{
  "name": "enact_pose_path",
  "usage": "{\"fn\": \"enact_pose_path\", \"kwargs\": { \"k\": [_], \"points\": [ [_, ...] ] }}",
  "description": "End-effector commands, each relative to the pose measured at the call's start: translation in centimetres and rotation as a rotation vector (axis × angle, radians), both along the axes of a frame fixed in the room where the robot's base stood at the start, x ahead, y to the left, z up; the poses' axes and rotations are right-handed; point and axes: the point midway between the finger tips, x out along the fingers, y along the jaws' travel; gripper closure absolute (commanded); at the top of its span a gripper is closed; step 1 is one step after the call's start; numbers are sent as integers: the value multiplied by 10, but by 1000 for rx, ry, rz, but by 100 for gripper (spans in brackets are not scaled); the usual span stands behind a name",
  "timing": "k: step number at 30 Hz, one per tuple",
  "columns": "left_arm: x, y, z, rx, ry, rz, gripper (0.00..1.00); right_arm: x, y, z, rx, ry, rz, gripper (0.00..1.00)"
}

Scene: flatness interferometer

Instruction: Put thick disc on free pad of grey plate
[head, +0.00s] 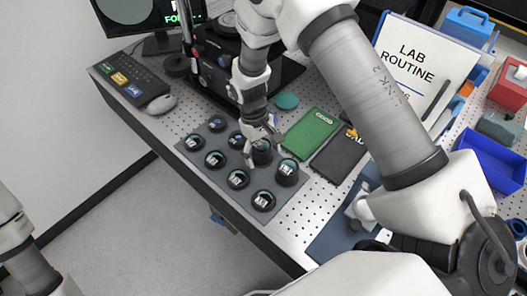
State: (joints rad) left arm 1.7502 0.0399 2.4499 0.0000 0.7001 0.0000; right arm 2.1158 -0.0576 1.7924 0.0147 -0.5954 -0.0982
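The grey plate (192,172) lies on the perforated bench top and carries several dark round pieces with glossy tops and small white labels. A taller dark disc (287,173) stands near the plate's right edge. Which position is a free pad is not clear. My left gripper is out of view; only part of my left arm shows at lower left.
A green box (310,133) and a dark box (340,155) lie right of the plate. A teal disc (286,101) lies behind it. A mouse (161,104) and keyboard (130,80) are at left. A blue bin (490,157) and a lab sign (412,62) are at right.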

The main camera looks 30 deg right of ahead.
Motion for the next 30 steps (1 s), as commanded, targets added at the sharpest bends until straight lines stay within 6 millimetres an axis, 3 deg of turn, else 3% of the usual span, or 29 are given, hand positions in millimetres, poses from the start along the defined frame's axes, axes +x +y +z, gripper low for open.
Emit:
{"fn": "enact_pose_path", "kwargs": {
  "k": [8, 21, 30],
  "points": [
    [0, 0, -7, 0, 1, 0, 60, 5, 0, 12, 0, -4, 0, 18],
    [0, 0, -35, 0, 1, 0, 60, 31, 4, 107, -1, -3, 0, 18],
    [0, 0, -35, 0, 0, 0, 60, 32, 4, 117, 0, 0, 0, 18]
  ]
}}
